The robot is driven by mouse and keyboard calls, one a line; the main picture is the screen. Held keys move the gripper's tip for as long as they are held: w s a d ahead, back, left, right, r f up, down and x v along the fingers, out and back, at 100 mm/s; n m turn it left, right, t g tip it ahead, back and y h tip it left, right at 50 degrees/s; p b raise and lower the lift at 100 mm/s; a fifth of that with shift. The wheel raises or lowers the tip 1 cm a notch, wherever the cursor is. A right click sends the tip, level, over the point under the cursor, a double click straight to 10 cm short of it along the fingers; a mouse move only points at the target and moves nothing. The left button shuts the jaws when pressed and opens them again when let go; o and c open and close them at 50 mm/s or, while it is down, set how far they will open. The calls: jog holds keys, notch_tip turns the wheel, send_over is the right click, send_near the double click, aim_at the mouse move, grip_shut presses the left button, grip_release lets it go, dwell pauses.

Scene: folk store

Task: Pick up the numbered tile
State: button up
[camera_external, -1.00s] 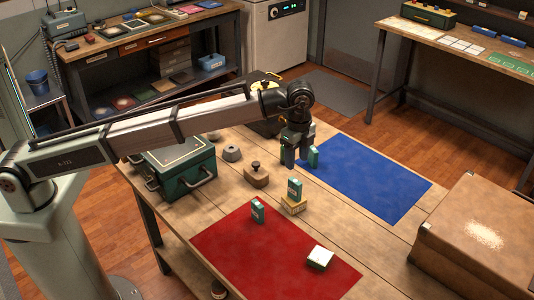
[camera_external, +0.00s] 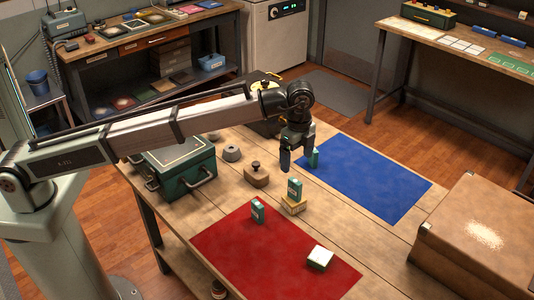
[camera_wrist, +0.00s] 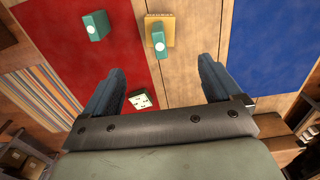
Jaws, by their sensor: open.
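A tile with a pale top and dark marks, too small to read, lies flat near the edge of the red mat in the external view (camera_external: 319,257). It shows in the wrist view (camera_wrist: 142,98) beside the left finger. A teal piece (camera_external: 257,212) stands upright on the red mat, and another teal piece (camera_external: 295,188) stands on a yellowish wooden block (camera_external: 293,206). A third teal piece (camera_external: 315,158) is at the blue mat's near-left edge. My gripper (camera_external: 295,160) is open and empty above the table, left of the blue mat. Both fingers point downward, spread apart.
The red mat (camera_external: 235,255) and blue mat (camera_external: 370,180) lie on the plank table. A green case (camera_external: 180,170), a grey weight (camera_external: 232,153) and a wooden stamp-like piece (camera_external: 256,176) stand at left. A large brown box (camera_external: 480,240) fills the right.

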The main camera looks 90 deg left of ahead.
jog(key=w+d+f+m, duration=0.2)
jog(key=d, duration=1.1)
jog(key=m, duration=1.3)
send_over(322, 254)
jog(key=f, duration=1)
jog(key=shift+w+f, duration=0.25)
jog(key=shift+f, duration=0.1)
jog(key=shift+s+a+f, duration=0.1)
jog(key=shift+s+f, duration=0.05)
jog(key=shift+f, duration=1.15)
jog(key=shift+s+f, duration=0.1)
jog(key=shift+f, duration=1.2)
jog(key=c, duration=1.2)
